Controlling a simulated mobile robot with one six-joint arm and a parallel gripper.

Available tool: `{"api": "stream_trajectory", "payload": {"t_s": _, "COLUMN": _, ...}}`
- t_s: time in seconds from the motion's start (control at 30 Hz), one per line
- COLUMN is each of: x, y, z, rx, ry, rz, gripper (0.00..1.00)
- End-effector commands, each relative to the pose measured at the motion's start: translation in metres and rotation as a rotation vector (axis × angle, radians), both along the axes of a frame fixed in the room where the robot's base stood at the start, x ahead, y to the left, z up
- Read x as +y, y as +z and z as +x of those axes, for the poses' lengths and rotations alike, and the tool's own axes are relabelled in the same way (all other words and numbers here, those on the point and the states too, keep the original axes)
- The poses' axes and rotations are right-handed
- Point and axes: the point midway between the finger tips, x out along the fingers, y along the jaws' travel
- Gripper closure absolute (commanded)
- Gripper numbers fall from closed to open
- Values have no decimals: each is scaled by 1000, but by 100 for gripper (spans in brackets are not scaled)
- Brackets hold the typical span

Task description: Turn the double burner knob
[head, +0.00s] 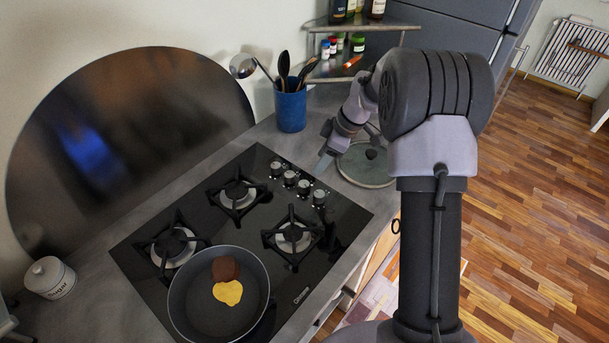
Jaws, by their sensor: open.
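Several grey knobs stand in a diagonal row at the right rear of the black gas hob (205,215): one at the back left (276,168), then a second knob (290,178), a third knob (304,187) and the front right knob (319,197). I cannot tell from their markings which one is the double burner knob. My gripper (322,168) is just above and to the right of the row, pointing down. It is open, with nothing seen between its fingers. It looks apart from the knobs, but the gap is too small to judge.
A pan (195,312) with a brown patty and a yellow piece sits on the front burner. A glass lid (362,178) lies right of the hob, close to my gripper. A blue utensil cup (291,112) stands behind. A sugar jar (50,278) stands at left.

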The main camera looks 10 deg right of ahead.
Motion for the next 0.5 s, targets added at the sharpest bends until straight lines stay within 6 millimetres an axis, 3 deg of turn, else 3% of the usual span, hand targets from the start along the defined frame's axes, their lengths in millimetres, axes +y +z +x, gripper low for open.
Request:
{"api": "stream_trajectory", "payload": {"t_s": 0.03, "x": 6, "y": -19, "z": 2, "rx": 3, "ry": 2, "rz": 1, "gripper": 47}}
{"api": "stream_trajectory", "payload": {"t_s": 0.2, "x": 23, "y": -65, "z": 10, "rx": 4, "ry": 0, "rz": 1, "gripper": 47}}
{"api": "stream_trajectory", "payload": {"t_s": 0.33, "x": 33, "y": -91, "z": 16, "rx": 2, "ry": 0, "rz": 0, "gripper": 47}}
{"api": "stream_trajectory", "payload": {"t_s": 0.5, "x": 40, "y": -108, "z": 20, "rx": 1, "ry": -2, "rz": -1, "gripper": 47}}
